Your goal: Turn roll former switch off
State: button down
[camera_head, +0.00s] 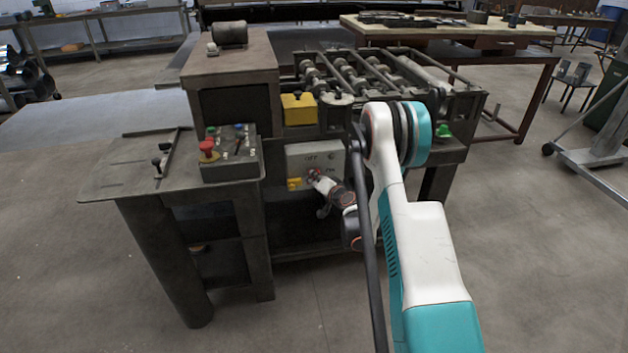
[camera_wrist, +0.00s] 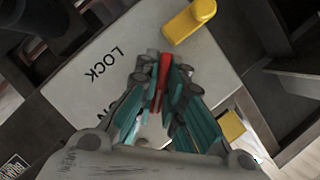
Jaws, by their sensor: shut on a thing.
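The roll former's switch is a red lever (camera_wrist: 163,72) on a pale switch panel (camera_wrist: 115,45). The lettering "LOCK" can be read on the panel in the wrist view, and another label is partly covered by my fingers. In the head view the panel (camera_head: 302,157) is on the front of the machine, with small lettering above the red switch (camera_head: 314,173). My gripper (camera_wrist: 162,85) has its fingers on both sides of the red lever and is shut on it. In the head view my gripper (camera_head: 323,184) reaches the panel from the right. The lever's lower part is hidden between the fingers.
A yellow handle piece (camera_wrist: 190,21) sits beside the lever, close to my fingers. A control box (camera_head: 230,158) with a red button stands on the table to the left. A yellow box (camera_head: 299,109) sits above the panel.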

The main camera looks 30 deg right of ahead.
jog(key=n+g+h, duration=0.1)
jog(key=n, duration=0.2)
jog(key=shift+w+a+r+h, duration=0.1)
jog(key=shift+a+h, duration=0.05)
jog(key=shift+h, duration=0.25)
jog(key=n+g+h, duration=0.1)
jog(key=n+h, duration=0.1)
jog(key=n, duration=0.2)
jog(key=shift+h, duration=0.3)
jog(key=c, duration=1.7)
grip_release()
jog(key=v, duration=0.7)
jog(key=shift+s, duration=0.2)
